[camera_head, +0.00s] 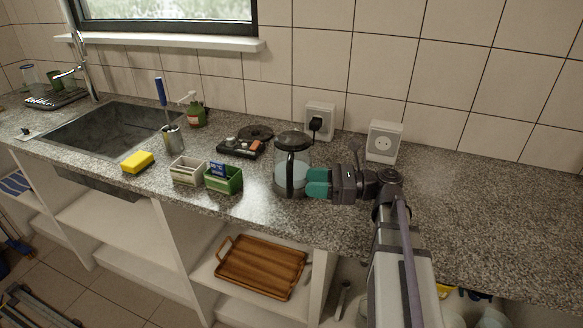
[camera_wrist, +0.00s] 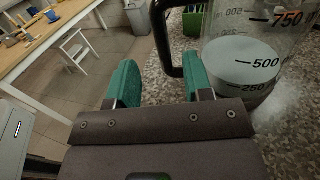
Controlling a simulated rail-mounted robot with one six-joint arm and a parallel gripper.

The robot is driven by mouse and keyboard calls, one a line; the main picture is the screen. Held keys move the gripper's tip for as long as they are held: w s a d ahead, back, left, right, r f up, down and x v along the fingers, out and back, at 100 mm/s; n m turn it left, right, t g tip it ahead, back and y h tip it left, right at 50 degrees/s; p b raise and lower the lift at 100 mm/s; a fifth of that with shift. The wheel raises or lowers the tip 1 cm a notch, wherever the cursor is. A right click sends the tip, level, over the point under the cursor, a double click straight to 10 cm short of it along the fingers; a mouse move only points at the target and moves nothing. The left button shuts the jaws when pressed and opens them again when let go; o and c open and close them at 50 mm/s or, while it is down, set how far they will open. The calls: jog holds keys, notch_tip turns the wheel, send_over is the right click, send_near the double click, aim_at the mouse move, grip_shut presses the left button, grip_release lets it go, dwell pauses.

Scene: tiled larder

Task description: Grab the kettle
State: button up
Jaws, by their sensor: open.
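The kettle (camera_head: 279,176) is a clear glass jug with a black lid and a black handle (camera_head: 290,174), upright on the counter and partly filled with pale liquid. In the wrist view the kettle (camera_wrist: 258,62) fills the upper right, with printed volume marks. Its black handle (camera_wrist: 163,38) shows between the two fingers in the picture, closer to the right one. My gripper (camera_head: 318,182) has teal fingers and is just right of the kettle, low over the counter. In the wrist view my gripper (camera_wrist: 160,76) is open with nothing held. I cannot tell whether a finger touches the kettle.
A green box (camera_head: 224,179), a cream box (camera_head: 187,171) and a yellow sponge (camera_head: 138,162) stand left of the kettle. A dark kettle base (camera_head: 240,149) lies behind them. Wall sockets (camera_head: 384,141) are behind my gripper. The counter at right is clear.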

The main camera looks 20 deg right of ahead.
jog(key=x, duration=0.6)
jog(key=shift+w+a+f, duration=0.1)
jog(key=shift+w+a, duration=0.05)
grip_shut()
dwell(0.4)
